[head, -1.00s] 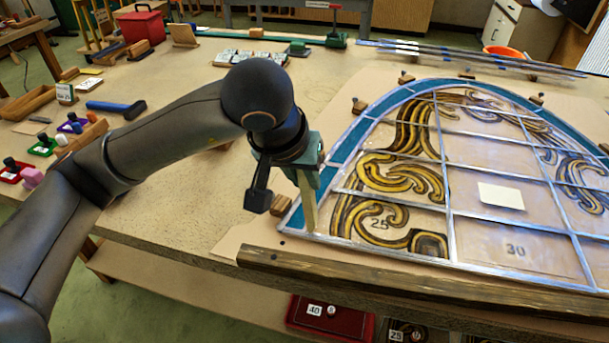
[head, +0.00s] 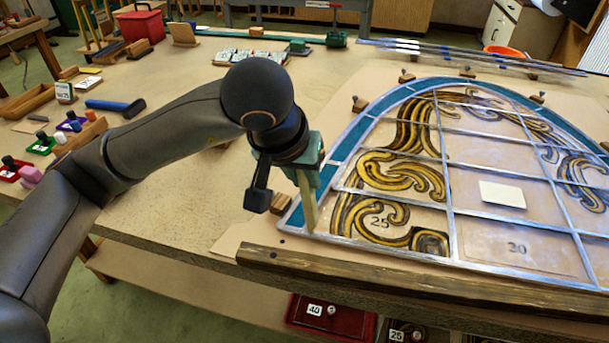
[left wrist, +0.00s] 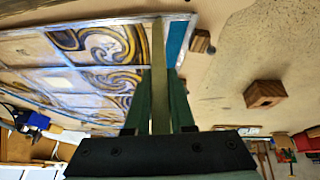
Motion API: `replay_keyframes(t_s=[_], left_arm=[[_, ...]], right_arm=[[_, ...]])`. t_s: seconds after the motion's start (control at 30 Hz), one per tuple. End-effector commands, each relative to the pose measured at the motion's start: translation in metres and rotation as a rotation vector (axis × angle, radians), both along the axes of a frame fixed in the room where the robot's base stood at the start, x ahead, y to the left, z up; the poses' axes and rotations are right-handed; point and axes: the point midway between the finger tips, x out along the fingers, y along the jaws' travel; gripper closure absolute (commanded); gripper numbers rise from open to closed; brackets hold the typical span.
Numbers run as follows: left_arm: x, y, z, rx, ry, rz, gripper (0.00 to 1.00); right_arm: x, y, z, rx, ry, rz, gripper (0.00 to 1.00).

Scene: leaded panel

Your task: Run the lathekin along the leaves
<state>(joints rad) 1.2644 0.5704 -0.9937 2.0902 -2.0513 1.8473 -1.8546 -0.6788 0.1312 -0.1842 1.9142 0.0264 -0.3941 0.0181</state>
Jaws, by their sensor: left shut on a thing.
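The leaded panel (head: 450,170) lies on the bench at the right, with grey lead leaves, a blue-green border and painted gold scrolls. My left gripper (head: 306,172) is above the panel's near left corner. It is shut on the lathekin (head: 309,210), a flat pale wooden stick pointing down. The lathekin's tip is at the panel's left lead edge; I cannot tell whether it touches. In the left wrist view the lathekin (left wrist: 160,75) stands between the green fingers, and the panel (left wrist: 60,65) shows beyond it. My right gripper is not in view.
A dark wooden batten (head: 420,285) runs along the panel's near edge. Small wooden blocks (head: 281,203) stand around the panel. A pale card (head: 502,194) lies on the glass. A blue-handled tool (head: 116,108) lies at left. The bench between is clear.

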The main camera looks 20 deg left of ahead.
Motion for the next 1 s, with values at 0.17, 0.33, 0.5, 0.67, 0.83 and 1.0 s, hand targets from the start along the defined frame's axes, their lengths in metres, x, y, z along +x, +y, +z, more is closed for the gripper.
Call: replay_keyframes(t_s=[0.17, 0.33, 0.5, 0.67, 0.83, 1.0], left_arm=[[0.0, -0.002, -0.001, 0.0, 0.002, 0.0, 1.0], [0.0, -0.011, -0.002, -0.001, 0.003, -0.003, 1.0], [-0.001, -0.021, -0.002, 0.0, 0.003, -0.001, 1.0], [-0.001, -0.024, -0.002, 0.0, 0.004, -0.001, 1.0], [-0.001, -0.034, -0.002, 0.0, 0.004, -0.004, 1.0], [-0.001, -0.044, -0.001, 0.001, 0.004, -0.002, 1.0]], right_arm=[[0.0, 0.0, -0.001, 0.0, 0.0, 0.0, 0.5], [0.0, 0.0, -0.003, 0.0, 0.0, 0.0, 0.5], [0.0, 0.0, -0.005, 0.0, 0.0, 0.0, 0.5], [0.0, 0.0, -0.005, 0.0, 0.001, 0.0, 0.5], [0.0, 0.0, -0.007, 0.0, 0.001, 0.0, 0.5], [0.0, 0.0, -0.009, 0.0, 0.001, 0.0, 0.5]])
